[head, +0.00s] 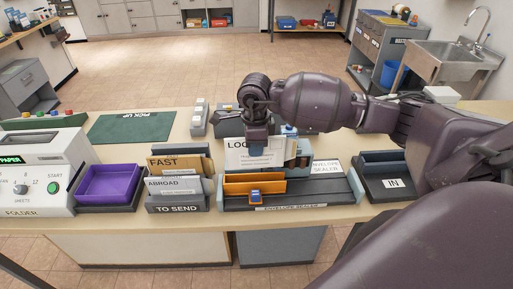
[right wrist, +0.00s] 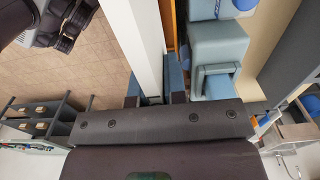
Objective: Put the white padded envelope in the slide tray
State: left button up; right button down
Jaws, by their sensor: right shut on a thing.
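A white flat piece marked "LOC…" (head: 248,160), which looks like the white padded envelope, stands upright behind the orange panel of the envelope sealer. My right gripper (head: 257,146) is shut on its top edge from above. In the right wrist view the white piece (right wrist: 143,45) runs edge-on between the two fingers (right wrist: 153,88). The dark sealer tray (head: 335,191) lies below and around it, with an orange panel (head: 240,185) and a blue clip (head: 255,196) at the front. I cannot tell whether the white piece touches the tray. My left gripper is not in view.
The "TO SEND" holder (head: 178,209) with "FAST" (head: 165,163) and "ABROAD" (head: 172,185) pieces stands to the left. Further left are a purple tray (head: 108,183) and a folder machine (head: 45,175). The "IN" tray (head: 392,184) is at the right. The green mat (head: 130,127) is bare.

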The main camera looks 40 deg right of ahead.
aim_at(255, 166)
jog(key=shift+w, duration=0.15)
jog(key=shift+w+a+f+b, duration=0.1)
jog(key=shift+f+b, duration=0.2)
jog(key=shift+f, duration=0.4)
jog(key=shift+f+b, duration=0.55)
jog(key=shift+f, duration=0.65)
jog(key=shift+f, duration=0.15)
jog(key=shift+f+b, duration=0.1)
jog(key=shift+b, duration=0.25)
